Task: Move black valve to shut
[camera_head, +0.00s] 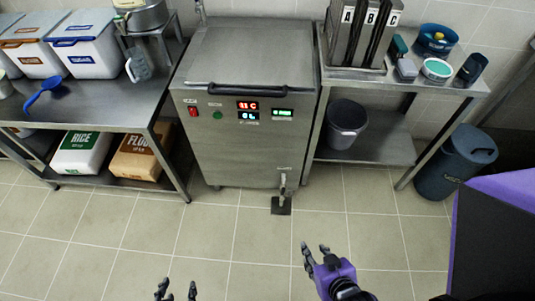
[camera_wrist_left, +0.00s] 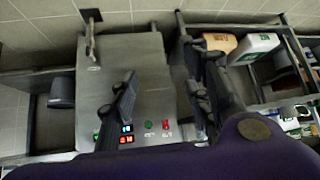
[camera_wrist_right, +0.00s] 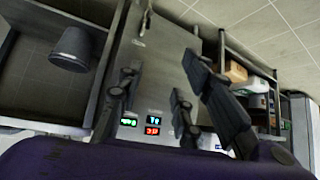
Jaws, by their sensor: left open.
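The valve (camera_head: 283,186) is a small metal fitting low on the front of the steel stockpot cabinet (camera_head: 245,150), with a dark square piece (camera_head: 281,206) at its lower end. Its handle position is too small to tell. The valve also shows in the left wrist view (camera_wrist_left: 91,42) and, partly, in the right wrist view (camera_wrist_right: 146,20). My left gripper (camera_head: 178,290) is open and empty, low in the head view, left of the valve and apart from it. My right gripper (camera_head: 315,251) is open and empty, nearer the valve, apart from it and slightly to its right.
A left bench (camera_head: 95,95) holds white bins, with rice and flour boxes below. A right shelf (camera_head: 375,150) holds a grey bucket (camera_head: 347,122). A dark blue bin (camera_head: 458,160) stands at right. The tiled floor (camera_head: 210,230) before the cabinet is clear.

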